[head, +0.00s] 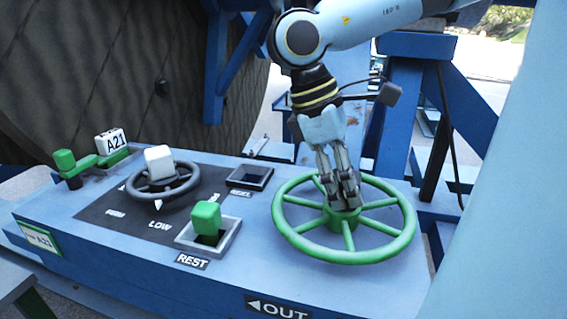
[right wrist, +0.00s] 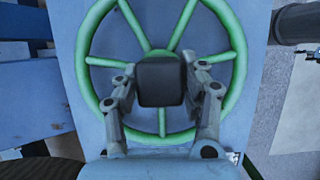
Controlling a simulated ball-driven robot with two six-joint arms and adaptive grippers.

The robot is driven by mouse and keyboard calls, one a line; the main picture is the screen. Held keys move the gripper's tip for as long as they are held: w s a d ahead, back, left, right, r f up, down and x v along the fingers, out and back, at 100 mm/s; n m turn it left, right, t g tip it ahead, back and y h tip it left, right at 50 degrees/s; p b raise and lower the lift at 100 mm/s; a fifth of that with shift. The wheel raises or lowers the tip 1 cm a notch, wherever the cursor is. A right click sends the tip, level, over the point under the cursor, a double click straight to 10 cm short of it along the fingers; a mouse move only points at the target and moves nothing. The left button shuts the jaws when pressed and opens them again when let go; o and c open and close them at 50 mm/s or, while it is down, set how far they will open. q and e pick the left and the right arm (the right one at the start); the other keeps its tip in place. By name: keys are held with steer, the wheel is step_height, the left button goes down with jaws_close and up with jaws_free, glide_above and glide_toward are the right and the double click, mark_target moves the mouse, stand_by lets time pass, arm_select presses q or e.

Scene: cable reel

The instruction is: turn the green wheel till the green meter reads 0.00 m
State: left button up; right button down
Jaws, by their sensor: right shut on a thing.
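The green wheel (head: 405,243) lies flat on the right part of the blue console, with a round rim, several spokes and a hub. My right gripper (head: 346,200) points down at the middle of the wheel, its fingers shut on the hub. In the right wrist view the wheel (right wrist: 240,75) fills the middle, and the gripper (right wrist: 160,90) reaches over its centre. A dark block there hides the hub. No green meter reading shows in either view. My left gripper is not in view.
Left of the wheel are a green-topped lever (head: 207,214) in a slot near a REST label, a dark handwheel (head: 165,185) with a white knob, and a green lever (head: 64,160). An OUT arrow label (head: 278,307) is on the front. A large drum (head: 100,80) stands behind.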

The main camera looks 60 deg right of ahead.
steer(key=c, duration=1)
jaws_free()
steer(key=shift+c, duration=0.2)
steer(key=o, duration=0.3)
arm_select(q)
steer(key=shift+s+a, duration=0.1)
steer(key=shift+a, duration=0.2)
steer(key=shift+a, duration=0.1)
arm_select(e)
steer(key=shift+r, duration=0.1)
steer(key=v, duration=1.1)
steer(key=shift+w+r, duration=0.2)
steer(key=shift+r, duration=0.2)
